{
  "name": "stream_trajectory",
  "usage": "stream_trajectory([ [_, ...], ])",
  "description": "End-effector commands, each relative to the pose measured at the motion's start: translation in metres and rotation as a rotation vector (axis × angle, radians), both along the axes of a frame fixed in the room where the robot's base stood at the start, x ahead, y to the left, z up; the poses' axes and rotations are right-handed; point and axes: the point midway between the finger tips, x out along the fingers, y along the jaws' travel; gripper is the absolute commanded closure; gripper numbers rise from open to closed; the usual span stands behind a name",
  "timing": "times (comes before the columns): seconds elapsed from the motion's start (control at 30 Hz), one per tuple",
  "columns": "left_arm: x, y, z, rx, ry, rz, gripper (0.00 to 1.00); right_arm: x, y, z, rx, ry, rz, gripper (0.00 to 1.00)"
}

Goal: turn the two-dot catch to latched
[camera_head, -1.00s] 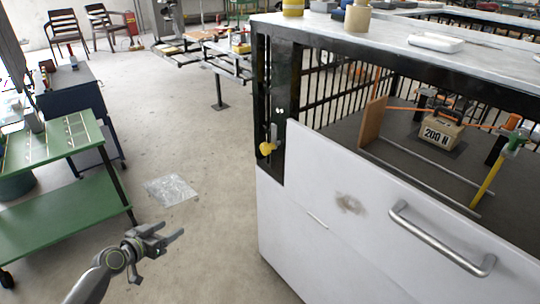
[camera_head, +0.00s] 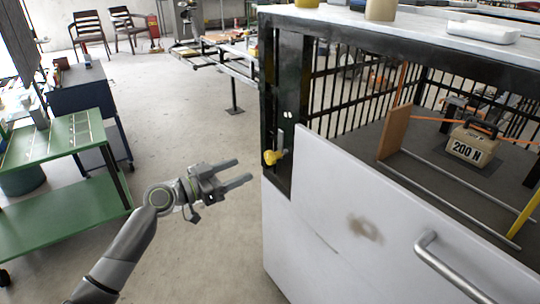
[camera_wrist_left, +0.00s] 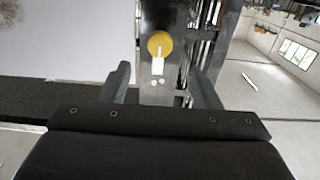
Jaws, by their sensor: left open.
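The two-dot catch is a yellow knob (camera_head: 272,157) on the black corner post of the bench, beside the white front panel. Two white dots (camera_head: 287,114) mark the post above it. My right gripper is not in view.
The white panel (camera_head: 340,210) with a metal handle (camera_head: 450,268) fronts the bench. Inside stand a 200 N weight (camera_head: 471,146) and a wooden board (camera_head: 394,132). A green trolley (camera_head: 65,215) stands at left. The floor between trolley and bench is clear.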

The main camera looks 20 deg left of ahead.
Motion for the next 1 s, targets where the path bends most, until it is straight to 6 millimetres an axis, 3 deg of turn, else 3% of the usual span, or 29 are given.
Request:
stream_trajectory([
  [0.3,0.054,-0.043,0.001,-0.004,0.001,-0.001,0.43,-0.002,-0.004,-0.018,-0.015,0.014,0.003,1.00],
  [0.5,0.076,-0.060,0.000,-0.002,0.001,0.000,0.43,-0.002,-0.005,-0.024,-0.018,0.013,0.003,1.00],
  [0.97,0.085,-0.066,-0.001,0.000,0.001,0.000,0.43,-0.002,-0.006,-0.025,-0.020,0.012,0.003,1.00],
  [1.0,0.085,-0.066,-0.001,0.000,0.001,0.000,0.48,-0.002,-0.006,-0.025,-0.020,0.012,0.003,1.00],
])
